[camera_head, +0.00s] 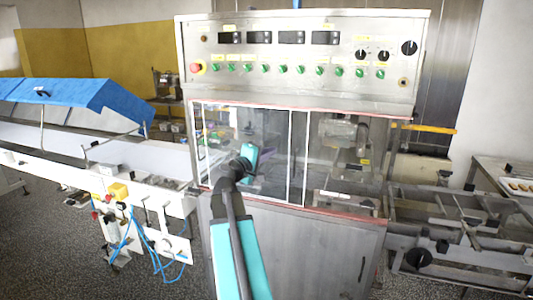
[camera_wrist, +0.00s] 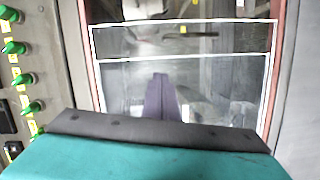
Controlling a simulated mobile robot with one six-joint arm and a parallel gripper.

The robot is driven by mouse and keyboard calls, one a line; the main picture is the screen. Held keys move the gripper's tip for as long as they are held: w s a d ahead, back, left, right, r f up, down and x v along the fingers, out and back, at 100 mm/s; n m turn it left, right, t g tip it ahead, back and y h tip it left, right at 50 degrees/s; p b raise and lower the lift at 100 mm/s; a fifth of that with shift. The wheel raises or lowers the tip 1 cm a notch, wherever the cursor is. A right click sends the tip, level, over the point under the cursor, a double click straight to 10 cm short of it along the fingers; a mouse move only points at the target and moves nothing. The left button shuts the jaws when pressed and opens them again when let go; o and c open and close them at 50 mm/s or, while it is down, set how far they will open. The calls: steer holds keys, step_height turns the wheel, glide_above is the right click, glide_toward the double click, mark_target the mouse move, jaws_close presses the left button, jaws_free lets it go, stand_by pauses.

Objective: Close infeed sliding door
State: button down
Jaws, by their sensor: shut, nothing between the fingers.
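A clear sliding door (camera_head: 270,150) with thin white edges covers the left part of the opening in the machine front; two upright white edges stand close together near its right end. The right part of the opening looks uncovered. The door panel also shows in the wrist view (camera_wrist: 215,85), turned sideways. My gripper (camera_head: 249,154) is in front of the left part of the door. Its grey fingers (camera_wrist: 162,98) are shut and empty, pointing at the panel. My arm hides the door's lower left part, and I cannot tell whether the fingertips touch it.
A control panel (camera_head: 300,88) with green knobs sits above the opening; it is at the left in the wrist view. A white conveyor with a blue cover (camera_head: 60,92) stands at left. A metal conveyor frame (camera_head: 455,215) is at right. A grey cabinet (camera_head: 320,255) is below.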

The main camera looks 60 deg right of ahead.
mark_target(294, 148)
steer(key=d+p, duration=0.1)
steer(key=d, duration=0.4)
steer(key=shift+d+p, duration=0.3)
steer(key=shift+p, duration=0.05)
steer(key=shift+s+d+f, duration=0.1)
steer(key=shift+s+d, duration=0.05)
steer(key=shift+d, duration=0.05)
steer(key=shift+s+d+f+p, duration=0.15)
steer(key=shift+s+p, duration=0.55)
steer(key=shift+s, duration=0.35)
steer(key=shift+s+d+f+p, duration=0.2)
steer(key=shift+s+f+p, duration=0.1)
steer(key=shift+s, duration=0.4)
